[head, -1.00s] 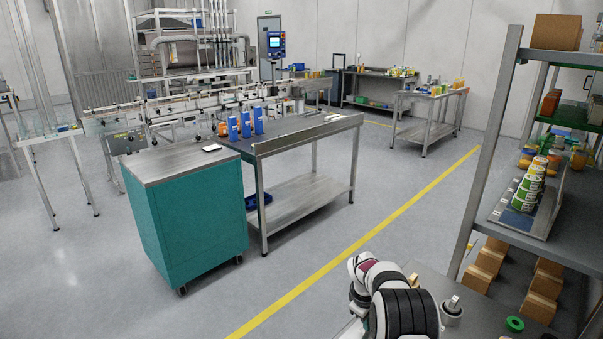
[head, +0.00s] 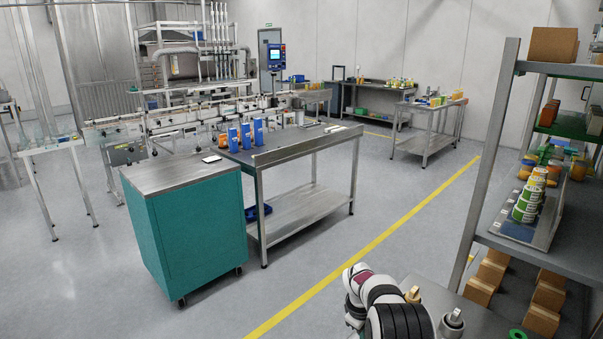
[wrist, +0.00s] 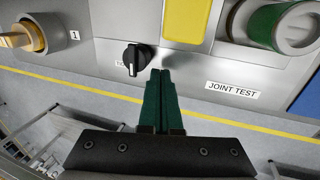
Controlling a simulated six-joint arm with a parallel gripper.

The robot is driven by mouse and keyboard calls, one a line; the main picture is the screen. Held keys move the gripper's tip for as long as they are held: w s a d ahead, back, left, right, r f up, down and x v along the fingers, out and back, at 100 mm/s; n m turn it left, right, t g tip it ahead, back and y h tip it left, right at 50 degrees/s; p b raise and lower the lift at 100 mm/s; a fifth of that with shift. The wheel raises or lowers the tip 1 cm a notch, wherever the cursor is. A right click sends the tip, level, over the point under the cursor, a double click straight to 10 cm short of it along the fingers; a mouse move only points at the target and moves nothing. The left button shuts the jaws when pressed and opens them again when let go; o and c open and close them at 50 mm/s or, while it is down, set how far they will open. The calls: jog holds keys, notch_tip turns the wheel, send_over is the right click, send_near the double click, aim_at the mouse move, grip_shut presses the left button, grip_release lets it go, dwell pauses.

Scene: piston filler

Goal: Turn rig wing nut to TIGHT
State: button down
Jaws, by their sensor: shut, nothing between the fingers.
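In the wrist view, a brass-coloured piece with a flat wing (wrist: 24,38) sits on a round grey base at the upper left, beside a label reading 1. It looks like the wing nut; its tight marking is not readable. A black pointer knob (wrist: 133,58) is on the grey panel, with a small label partly hidden beside it. My gripper (wrist: 161,74) has dark green fingers closed together and empty. Its tips appear just right of and below the black knob; contact cannot be told. The wing piece is left of the fingers. The head view does not show my gripper.
A JOINT TEST label (wrist: 232,89), a yellow block (wrist: 187,18) and a green-banded cylinder (wrist: 282,26) are on the panel. In the head view, a shelf rack (head: 484,150) with tins rises at the right. A teal cabinet (head: 190,240) stands left across open floor.

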jog(key=shift+s+d+r, duration=0.8)
jog(key=shift+d+r, duration=0.35)
jog(key=shift+r, duration=2.25)
notch_tip(320, 180, down, 7)
jog(key=shift+r, duration=0.2)
jog(key=shift+f, duration=0.2)
